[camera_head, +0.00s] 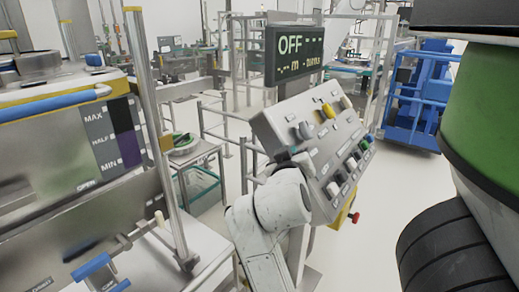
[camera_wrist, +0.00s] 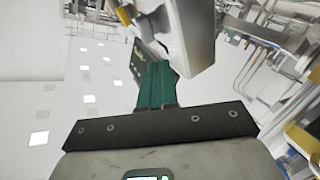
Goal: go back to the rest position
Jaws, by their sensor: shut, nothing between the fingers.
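My gripper (camera_wrist: 150,62) shows in the wrist view as teal fingers pressed together with nothing between them. The fingers point toward the control panel (camera_wrist: 192,38), whose grey edge is close to them. I cannot tell whether they touch it. In the head view my white arm rises at the lower middle, in front of the control panel (camera_head: 318,135). The gripper itself cannot be made out there. The panel is tilted and carries several knobs and buttons, among them a yellow knob (camera_head: 328,110).
A dark display (camera_head: 294,52) reading OFF stands above the panel. A steel machine (camera_head: 60,170) with MAX, HALF and MIN marks and blue handles fills the left. A small table (camera_head: 190,152) and railings stand behind. Blue equipment (camera_head: 418,95) is at the back right. Bare floor shows right of the panel.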

